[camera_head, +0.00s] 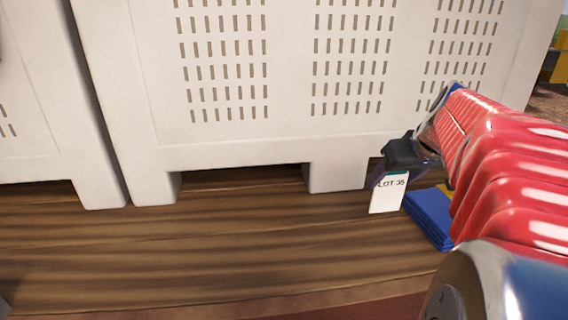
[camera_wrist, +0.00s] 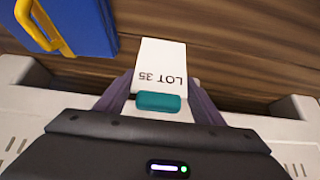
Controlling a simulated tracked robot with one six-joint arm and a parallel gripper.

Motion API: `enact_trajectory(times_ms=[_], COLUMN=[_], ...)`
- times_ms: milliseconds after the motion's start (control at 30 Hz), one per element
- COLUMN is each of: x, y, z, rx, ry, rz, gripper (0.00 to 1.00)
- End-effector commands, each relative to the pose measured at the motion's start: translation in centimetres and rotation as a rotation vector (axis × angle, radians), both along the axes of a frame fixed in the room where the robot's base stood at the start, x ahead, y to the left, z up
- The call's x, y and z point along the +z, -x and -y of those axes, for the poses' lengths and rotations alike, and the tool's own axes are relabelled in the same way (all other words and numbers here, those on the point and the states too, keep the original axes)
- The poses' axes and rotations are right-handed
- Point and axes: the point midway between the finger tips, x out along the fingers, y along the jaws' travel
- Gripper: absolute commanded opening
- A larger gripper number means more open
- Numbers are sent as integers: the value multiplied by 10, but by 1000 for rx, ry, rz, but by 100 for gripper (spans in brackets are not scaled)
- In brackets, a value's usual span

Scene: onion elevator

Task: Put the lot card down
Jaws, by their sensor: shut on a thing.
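The lot card (camera_head: 387,197) is white and reads "LOT 35". My gripper (camera_head: 386,178) is shut on its upper end, and the card hangs below the dark jaws in front of a white bin foot. In the wrist view the lot card (camera_wrist: 162,58) reaches out from between the purple fingers of my gripper (camera_wrist: 158,102), with a teal piece at its held end. Wooden boards lie behind the card. I cannot tell whether its lower edge touches them.
White slotted bins (camera_head: 230,80) on feet stand along the back. A blue object (camera_head: 430,218) lies right of the card; in the wrist view this blue object (camera_wrist: 85,25) has a yellow handle. The wooden floor (camera_head: 240,240) left of the card is clear.

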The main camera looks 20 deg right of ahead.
Motion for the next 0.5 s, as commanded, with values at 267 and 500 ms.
enact_trajectory(times_ms=[267, 500], x=[-32, -32], y=[0, 0], z=[0, 1], rx=[-1, -2], ry=[-1, 0], rz=[0, 1], gripper=[40, 40])
